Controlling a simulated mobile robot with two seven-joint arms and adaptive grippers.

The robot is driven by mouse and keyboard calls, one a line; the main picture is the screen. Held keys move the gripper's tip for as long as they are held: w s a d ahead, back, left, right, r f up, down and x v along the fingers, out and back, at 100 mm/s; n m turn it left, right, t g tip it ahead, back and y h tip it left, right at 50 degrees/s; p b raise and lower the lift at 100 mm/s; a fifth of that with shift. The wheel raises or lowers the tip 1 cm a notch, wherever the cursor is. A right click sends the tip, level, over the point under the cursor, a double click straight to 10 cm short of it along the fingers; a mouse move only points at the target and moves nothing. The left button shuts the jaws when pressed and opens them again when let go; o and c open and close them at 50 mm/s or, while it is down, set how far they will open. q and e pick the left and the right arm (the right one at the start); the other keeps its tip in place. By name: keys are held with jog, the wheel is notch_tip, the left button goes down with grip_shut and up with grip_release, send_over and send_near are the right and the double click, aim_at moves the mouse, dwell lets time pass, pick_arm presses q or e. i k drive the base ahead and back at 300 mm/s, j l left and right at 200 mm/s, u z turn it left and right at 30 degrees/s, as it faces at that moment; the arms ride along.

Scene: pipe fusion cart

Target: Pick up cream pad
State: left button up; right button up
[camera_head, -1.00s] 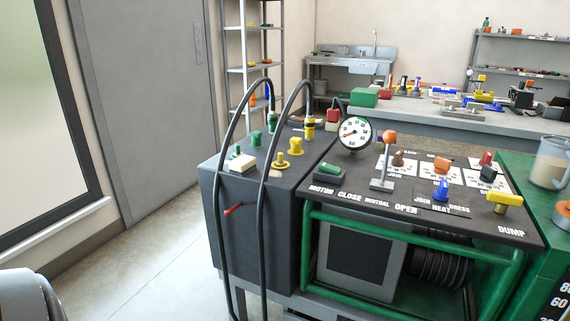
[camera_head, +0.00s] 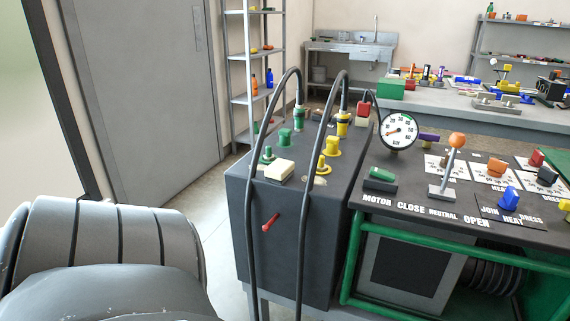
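The cream pad (camera_head: 279,170) is a small pale block on the front left part of the dark box's top (camera_head: 313,189). It lies beside the green and yellow fittings, just left of a black hose. No gripper of mine shows in the head view. Only a large grey link of my own arm fills the lower left corner, well apart from the pad.
Two black hoses (camera_head: 249,212) arch up in front of the box. A red lever (camera_head: 270,222) sticks out of its front. The control panel with a gauge (camera_head: 398,131) and an orange-knobbed lever (camera_head: 456,141) stands to the right. Bare floor lies left of the box.

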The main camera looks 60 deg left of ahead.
aim_at(279, 171)
jog(key=k+j, duration=0.1)
jog(key=j, duration=0.3)
jog(key=k+j+z, duration=0.15)
jog(key=j, duration=0.6)
jog(key=k+j+z, duration=0.15)
jog(key=j, duration=0.2)
jog(key=k+j, duration=0.15)
jog(key=j, duration=0.2)
jog(key=k+j+z, duration=0.15)
jog(key=j, duration=0.2)
